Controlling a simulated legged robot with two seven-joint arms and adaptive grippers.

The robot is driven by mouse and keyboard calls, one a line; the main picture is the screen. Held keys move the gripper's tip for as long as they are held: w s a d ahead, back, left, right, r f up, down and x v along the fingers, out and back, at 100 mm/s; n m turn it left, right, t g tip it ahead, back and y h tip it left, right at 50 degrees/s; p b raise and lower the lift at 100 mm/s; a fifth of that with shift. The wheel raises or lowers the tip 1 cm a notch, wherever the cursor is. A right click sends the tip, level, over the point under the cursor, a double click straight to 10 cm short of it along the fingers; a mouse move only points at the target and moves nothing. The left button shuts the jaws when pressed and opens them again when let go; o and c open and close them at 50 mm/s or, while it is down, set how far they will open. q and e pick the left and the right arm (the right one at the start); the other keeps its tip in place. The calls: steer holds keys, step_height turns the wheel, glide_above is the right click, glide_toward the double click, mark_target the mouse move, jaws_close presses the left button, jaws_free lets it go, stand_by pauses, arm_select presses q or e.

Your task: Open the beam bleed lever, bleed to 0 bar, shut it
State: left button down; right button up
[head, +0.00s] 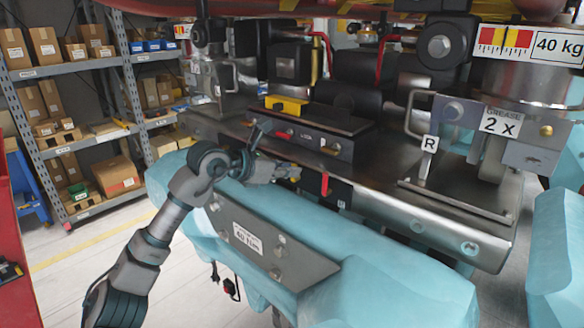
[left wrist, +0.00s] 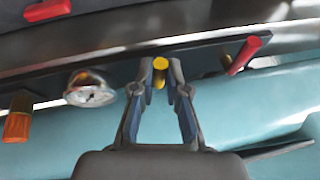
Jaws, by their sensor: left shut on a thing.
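My left gripper (head: 292,173) is at the front edge of the steel beam (head: 420,218), under the dark valve block. In the left wrist view, my left gripper (left wrist: 160,78) is shut on a small yellow handle (left wrist: 160,64), seen end-on between the fingertips. In the head view the handle is mostly hidden by the fingers. A red lever (head: 324,184) hangs just right of the gripper; it also shows tilted in the left wrist view (left wrist: 244,55). A round gauge (left wrist: 90,88) is left of the fingers; its reading is too blurred. My right gripper is out of view.
An orange knob (left wrist: 18,118) sits left of the gauge. The dark block (head: 318,138) with a red grip stands above the gripper. Pale blue covers (head: 360,255) bulge close below. Shelves with boxes (head: 100,110) stand back left.

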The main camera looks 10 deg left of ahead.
arm_select(q)
steer(key=shift+w+a+f+n, duration=0.15)
steer(key=shift+f+n, duration=0.15)
steer(key=shift+f, duration=0.1)
steer(key=shift+h, duration=0.3)
steer(key=c, duration=1.4)
jaws_free()
steer(key=shift+o, duration=1.1)
steer(key=shift+r, duration=0.1)
steer(key=shift+a, duration=0.1)
steer(key=shift+r, duration=0.1)
